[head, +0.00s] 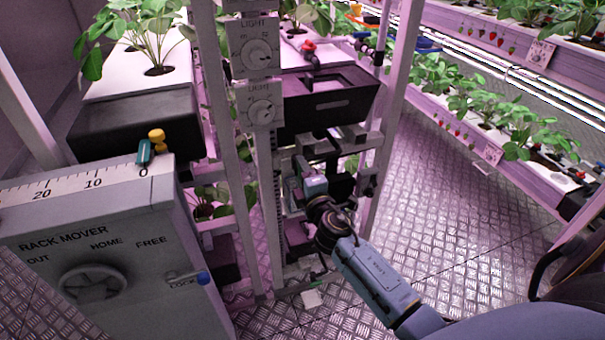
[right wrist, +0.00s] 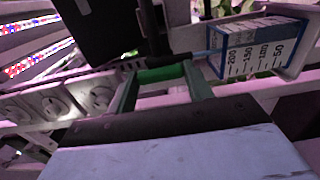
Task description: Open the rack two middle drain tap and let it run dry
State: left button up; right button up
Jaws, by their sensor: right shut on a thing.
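My right gripper (head: 318,196) reaches into the lower part of the middle rack, below its black trough (head: 325,112). In the right wrist view the two fingers (right wrist: 163,88) are shut on a green handle (right wrist: 163,73), which spans between them. The handle looks like that of a drain tap; the tap body is mostly hidden. Beside it is a blue-edged measuring container (right wrist: 255,48) marked 200, 150, 100 and 50. I cannot tell whether water runs or how full the container is. My left gripper is not in view.
A grey rack mover box (head: 100,245) with a handwheel stands at left. Two LIGHT dials (head: 260,108) sit on the post above my right arm. White posts (head: 395,110) frame the work spot closely. The metal floor (head: 450,200) at right is clear, up to another plant rack (head: 470,135).

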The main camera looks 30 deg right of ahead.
jog(key=o, duration=1)
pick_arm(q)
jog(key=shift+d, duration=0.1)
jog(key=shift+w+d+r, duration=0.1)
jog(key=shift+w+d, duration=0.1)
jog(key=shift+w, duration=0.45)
pick_arm(e)
jog(key=v, duration=1.3)
jog(key=shift+s, duration=0.2)
